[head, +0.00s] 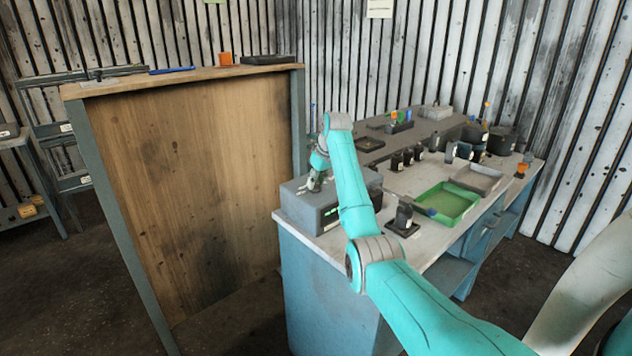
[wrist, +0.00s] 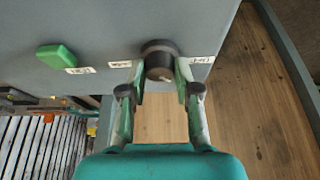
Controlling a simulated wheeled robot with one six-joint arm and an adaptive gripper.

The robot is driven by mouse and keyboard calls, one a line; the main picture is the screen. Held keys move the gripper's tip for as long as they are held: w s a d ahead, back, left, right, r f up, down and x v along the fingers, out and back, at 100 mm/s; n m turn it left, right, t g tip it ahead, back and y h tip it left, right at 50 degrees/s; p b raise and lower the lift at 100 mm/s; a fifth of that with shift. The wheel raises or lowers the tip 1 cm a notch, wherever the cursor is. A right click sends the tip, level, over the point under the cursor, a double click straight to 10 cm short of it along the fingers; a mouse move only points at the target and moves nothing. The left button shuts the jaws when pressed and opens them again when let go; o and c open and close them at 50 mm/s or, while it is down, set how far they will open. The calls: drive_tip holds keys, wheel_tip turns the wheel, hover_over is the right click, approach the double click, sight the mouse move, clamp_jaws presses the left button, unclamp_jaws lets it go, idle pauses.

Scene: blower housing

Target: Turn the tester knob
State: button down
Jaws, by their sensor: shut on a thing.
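The tester (head: 312,205) is a grey box on the near left corner of the blue workbench. Its dark round knob (wrist: 159,58) shows in the wrist view on the grey panel, with a small white label on each side. My gripper (wrist: 160,80) is shut on the knob, one finger on each side of it. In the head view my gripper (head: 313,184) is at the tester, and my arm hides part of the box. A green button or switch (wrist: 56,56) sits on the panel left of the knob in the wrist view.
The workbench (head: 400,180) holds a green tray (head: 447,204), a grey tray (head: 478,179), a small dark device (head: 403,218) and several dark bottles. A tall wooden-sided stand (head: 200,190) is close to the left of the tester.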

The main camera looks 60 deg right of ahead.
drive_tip(key=n+y, duration=0.1)
drive_tip(key=n, duration=0.3)
drive_tip(key=shift+d+n+y, duration=0.1)
drive_tip(key=shift+n+y, duration=0.3)
idle(0.4)
drive_tip(key=c, duration=0.8)
unclamp_jaws()
drive_tip(key=shift+c, duration=0.2)
drive_tip(key=v, duration=1.2)
drive_tip(key=shift+d, duration=0.15)
